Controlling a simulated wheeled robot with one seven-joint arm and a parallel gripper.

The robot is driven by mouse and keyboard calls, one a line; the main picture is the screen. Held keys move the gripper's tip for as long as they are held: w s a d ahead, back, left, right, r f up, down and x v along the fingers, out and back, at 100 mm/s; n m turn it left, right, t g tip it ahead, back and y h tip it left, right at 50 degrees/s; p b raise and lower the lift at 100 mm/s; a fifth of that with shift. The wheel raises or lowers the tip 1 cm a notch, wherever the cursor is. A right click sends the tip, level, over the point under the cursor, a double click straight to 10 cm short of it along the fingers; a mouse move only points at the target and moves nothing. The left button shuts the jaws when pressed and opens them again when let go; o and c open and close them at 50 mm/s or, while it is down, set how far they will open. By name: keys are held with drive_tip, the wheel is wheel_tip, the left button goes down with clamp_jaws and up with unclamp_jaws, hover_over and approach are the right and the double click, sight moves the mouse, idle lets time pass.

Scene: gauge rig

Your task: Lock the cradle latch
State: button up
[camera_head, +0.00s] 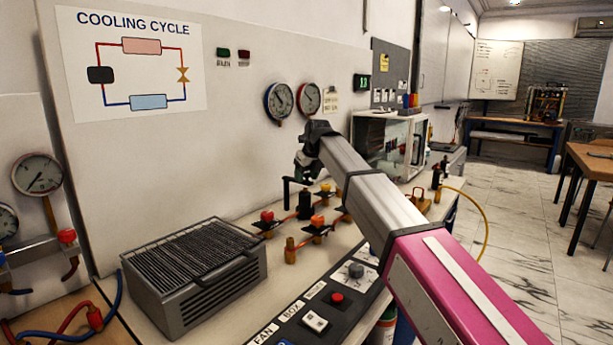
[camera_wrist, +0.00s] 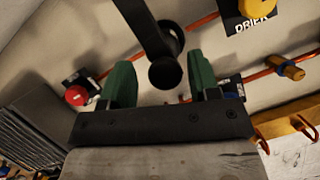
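My gripper (camera_wrist: 160,82) is open, its two green fingers spread apart in the wrist view. A black lever-like bar with a round end (camera_wrist: 165,72) reaches down from the top of that view and appears between the fingers, with gaps visible on both sides. It may be the cradle latch, but no label confirms this. In the head view my gripper (camera_head: 302,172) is above the pipework on the bench, partly hidden by my arm. A thin black bar (camera_head: 287,190) and a black upright cylinder (camera_head: 305,206) show just below it.
Copper pipes with red and orange knobs (camera_head: 318,222) surround the spot. A dark plate labelled DRIER (camera_wrist: 250,18) is at the upper right of the wrist view. A finned grey box (camera_head: 195,275) and a control panel (camera_head: 325,300) are nearer. Gauges (camera_head: 279,101) hang behind.

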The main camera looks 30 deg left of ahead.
drive_tip(key=v, duration=1)
drive_tip(key=shift+d+r, duration=0.2)
drive_tip(key=shift+r, duration=0.15)
